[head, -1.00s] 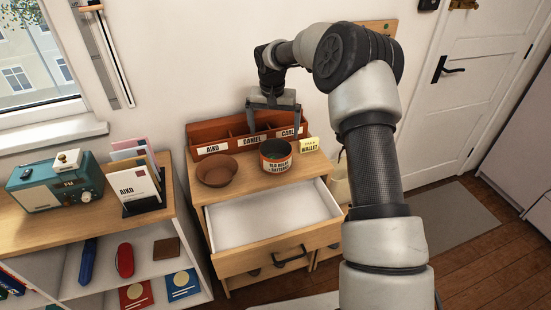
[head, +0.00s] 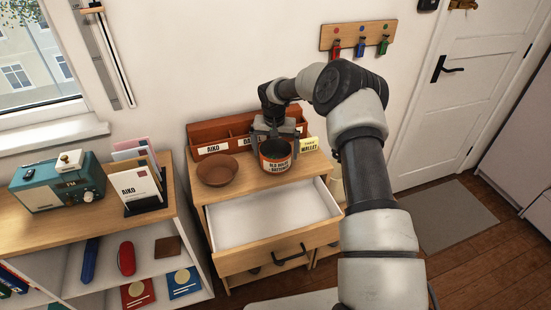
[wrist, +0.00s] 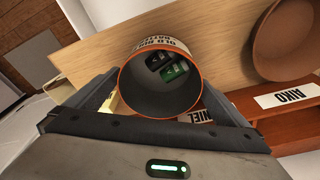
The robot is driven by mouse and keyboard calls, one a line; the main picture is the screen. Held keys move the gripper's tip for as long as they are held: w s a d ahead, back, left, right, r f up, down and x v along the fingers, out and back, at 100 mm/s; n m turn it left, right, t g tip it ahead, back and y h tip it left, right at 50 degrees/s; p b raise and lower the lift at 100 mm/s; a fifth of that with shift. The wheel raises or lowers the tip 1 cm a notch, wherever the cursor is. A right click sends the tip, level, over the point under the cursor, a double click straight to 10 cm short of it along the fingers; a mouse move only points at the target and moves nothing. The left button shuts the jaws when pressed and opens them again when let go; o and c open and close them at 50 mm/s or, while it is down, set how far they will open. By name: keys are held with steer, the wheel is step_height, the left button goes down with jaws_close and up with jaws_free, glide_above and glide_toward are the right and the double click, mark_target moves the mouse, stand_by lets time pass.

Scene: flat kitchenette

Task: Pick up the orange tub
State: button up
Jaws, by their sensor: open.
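The orange tub (head: 275,163) has a pale label reading "OLD BULBS + BATTERIES". It stands upright on the wooden cabinet top, in front of the name-labelled organizer. In the wrist view, the tub (wrist: 174,100) shows its orange rim and dark inside, with small dark and green items at the bottom. My gripper (head: 276,133) is open and low at the tub, partly behind its rim. In the wrist view, my gripper's fingers (wrist: 160,82) lie to either side of the tub. I cannot tell whether they touch it.
A brown bowl (head: 217,172) stands close left of the tub. The red-brown organizer (head: 210,136) stands behind, against the wall, and a yellow wallet sign (head: 309,143) is at right. The open, empty drawer (head: 268,218) juts out below. A shelf unit (head: 60,222) stands left.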

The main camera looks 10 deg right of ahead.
steer(key=shift+c, duration=0.3)
steer(key=c, duration=1)
steer(key=shift+r, duration=0.15)
